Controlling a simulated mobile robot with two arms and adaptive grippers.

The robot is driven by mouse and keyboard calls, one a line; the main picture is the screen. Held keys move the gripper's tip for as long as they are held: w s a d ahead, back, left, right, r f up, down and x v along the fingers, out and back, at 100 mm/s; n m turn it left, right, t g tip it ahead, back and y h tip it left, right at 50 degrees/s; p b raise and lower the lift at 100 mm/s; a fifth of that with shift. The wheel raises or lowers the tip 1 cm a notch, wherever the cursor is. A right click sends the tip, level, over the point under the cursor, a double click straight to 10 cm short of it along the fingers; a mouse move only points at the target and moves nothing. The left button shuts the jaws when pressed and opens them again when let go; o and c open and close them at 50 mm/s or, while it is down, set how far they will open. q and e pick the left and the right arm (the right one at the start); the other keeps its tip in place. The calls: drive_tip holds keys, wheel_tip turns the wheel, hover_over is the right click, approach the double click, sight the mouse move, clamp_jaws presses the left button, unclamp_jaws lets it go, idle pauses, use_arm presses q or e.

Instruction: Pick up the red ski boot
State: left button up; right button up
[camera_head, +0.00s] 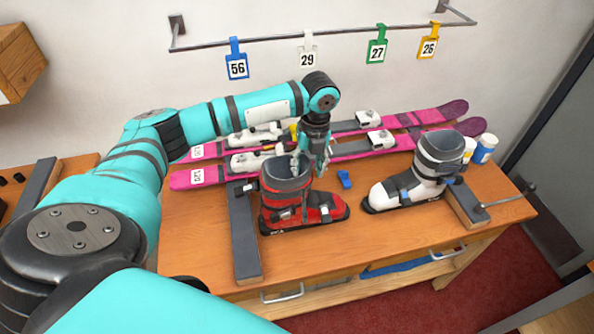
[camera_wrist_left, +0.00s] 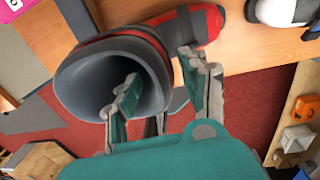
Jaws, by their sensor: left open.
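The red ski boot (camera_head: 304,212) stands upright on the wooden bench, its toe to the right and its grey cuff open at the top. It also shows in the left wrist view (camera_wrist_left: 192,27), with the grey cuff (camera_wrist_left: 88,82) filling much of the left side. My left gripper (camera_head: 312,170) is open at the top of the cuff. In the left wrist view its fingers (camera_wrist_left: 165,92) straddle the cuff wall, one inside the opening and one outside. I cannot tell whether they touch the wall. My right gripper does not show.
A white ski boot (camera_head: 398,190) stands to the right on the bench (camera_head: 352,240). Pink skis (camera_head: 350,150) lie behind, with a small blue piece (camera_head: 345,179) in front of them. A dark bar (camera_head: 244,237) lies left of the red boot. Numbered tags (camera_head: 237,67) hang from a wall rail.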

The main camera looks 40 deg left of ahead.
use_arm(q)
wheel_tip(320, 180, down, 4)
drive_tip(key=shift+w+a+r+p, duration=0.15)
drive_tip(key=shift+p, duration=0.6)
drive_tip(key=shift+f, duration=0.35)
drive_tip(key=shift+c, duration=0.4)
drive_tip(key=c, duration=0.7)
clamp_jaws()
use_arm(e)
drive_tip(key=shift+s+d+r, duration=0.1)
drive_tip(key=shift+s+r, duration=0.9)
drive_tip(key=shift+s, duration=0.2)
use_arm(q)
drive_tip(key=shift+w+r, duration=0.1)
drive_tip(key=shift+r, duration=0.05)
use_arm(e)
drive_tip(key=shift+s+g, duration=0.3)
